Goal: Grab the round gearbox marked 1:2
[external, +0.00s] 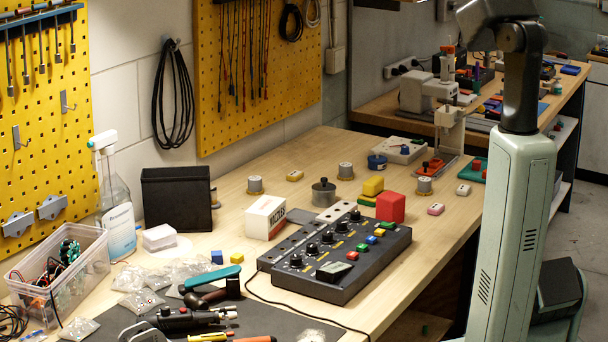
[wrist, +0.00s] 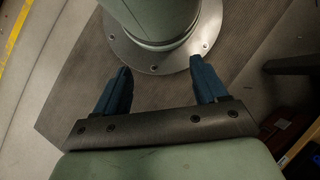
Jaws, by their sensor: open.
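Several round metal pieces stand upright on the bench in the external view. Silver cylinders are at the back left (external: 255,185), back middle (external: 345,171) and right (external: 424,185). A wider, darker grey round piece with a knob on top (external: 323,191) stands between them. Any marking such as 1:2 is too small to read, so I cannot tell which is the gearbox named. My gripper (wrist: 160,68) is open and empty in the wrist view, its two blue fingers spread apart above the floor and my base flange. It is outside the external view, away from the round pieces.
A dark control box (external: 340,268) with knobs and coloured buttons stands in front of the round pieces. A red block (external: 391,207), a white box (external: 265,217) and a black bin (external: 177,198) stand nearby. Tools and bags crowd the front left. Bare wood surrounds the back cylinders.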

